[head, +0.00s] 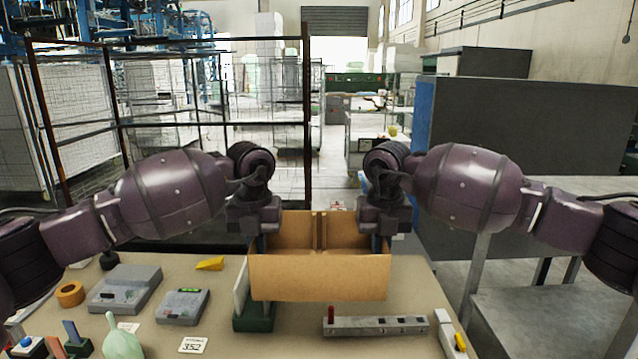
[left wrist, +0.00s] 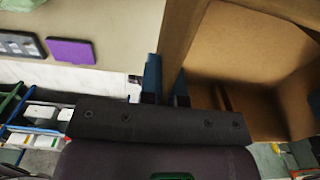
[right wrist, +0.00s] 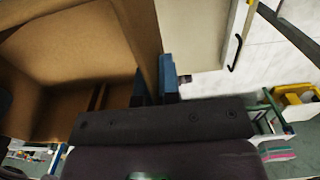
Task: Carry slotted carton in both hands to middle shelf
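The slotted carton (head: 318,276) is an open brown box with a divider inside, at the middle of the head view over the far edge of the table. My left gripper (head: 262,240) is at its left wall and my right gripper (head: 377,240) at its right wall. In the left wrist view the blue fingers of my left gripper (left wrist: 166,82) straddle the wall of the carton (left wrist: 245,50). In the right wrist view the fingers of my right gripper (right wrist: 154,80) do the same on the carton's (right wrist: 80,45) other wall. Whether its base touches the table is unclear.
The table (head: 225,335) holds grey devices (head: 125,288), an orange tape roll (head: 70,293), a green stand (head: 254,315) close to the carton's left, and a metal bar (head: 375,326) in front. A dark-framed rack (head: 307,130) stands behind left, a grey cabinet (head: 530,130) at right.

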